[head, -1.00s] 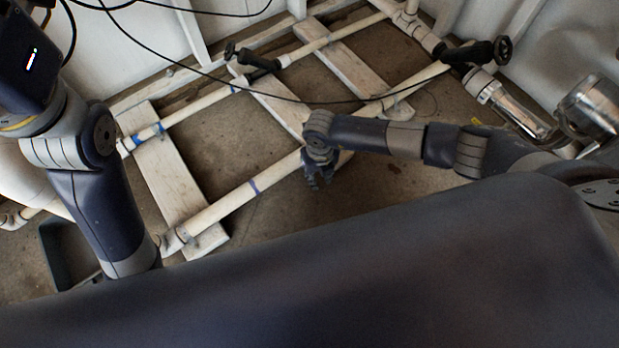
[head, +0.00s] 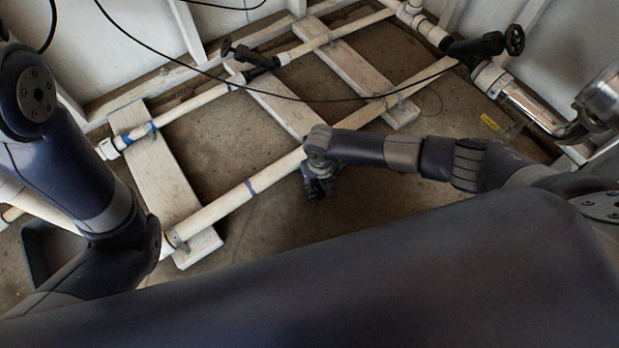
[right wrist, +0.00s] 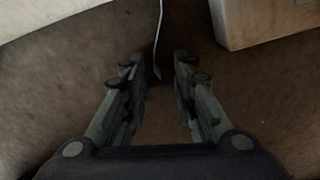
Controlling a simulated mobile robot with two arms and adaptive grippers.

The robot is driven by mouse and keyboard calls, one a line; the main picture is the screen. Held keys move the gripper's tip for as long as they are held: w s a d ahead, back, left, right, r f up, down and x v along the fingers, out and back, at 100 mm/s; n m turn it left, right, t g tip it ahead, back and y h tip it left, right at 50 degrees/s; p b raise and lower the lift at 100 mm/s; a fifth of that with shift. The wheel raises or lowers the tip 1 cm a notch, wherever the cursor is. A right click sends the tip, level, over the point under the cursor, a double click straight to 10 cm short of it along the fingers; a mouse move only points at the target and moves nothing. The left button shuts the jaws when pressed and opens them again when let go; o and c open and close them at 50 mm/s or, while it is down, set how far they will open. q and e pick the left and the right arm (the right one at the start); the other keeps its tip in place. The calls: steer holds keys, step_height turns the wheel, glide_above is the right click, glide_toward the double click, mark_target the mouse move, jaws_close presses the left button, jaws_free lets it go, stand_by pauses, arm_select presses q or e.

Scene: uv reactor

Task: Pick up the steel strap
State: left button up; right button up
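A thin, pale strip, which looks like the steel strap (right wrist: 158,42), shows nearly edge-on in the right wrist view. It runs from the top edge down between the fingertips of my right gripper (right wrist: 157,68). The fingers are apart, one on each side of the strip, and I see no contact. In the head view my right gripper (head: 319,188) points down beside the near white pipe, low over the floor. I cannot make out the strap in the head view. My left arm is at the left, but its gripper is out of view.
White pipes (head: 222,207) lie across white boards (head: 160,168) on the brown floor. Black-handled valves (head: 484,45) sit on the pipes. A black cable (head: 300,98) hangs across the view. A pale block (right wrist: 262,22) is close by in the right wrist view. Bare floor lies right of the gripper.

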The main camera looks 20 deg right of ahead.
jaws_close()
steer(key=shift+r, duration=0.15)
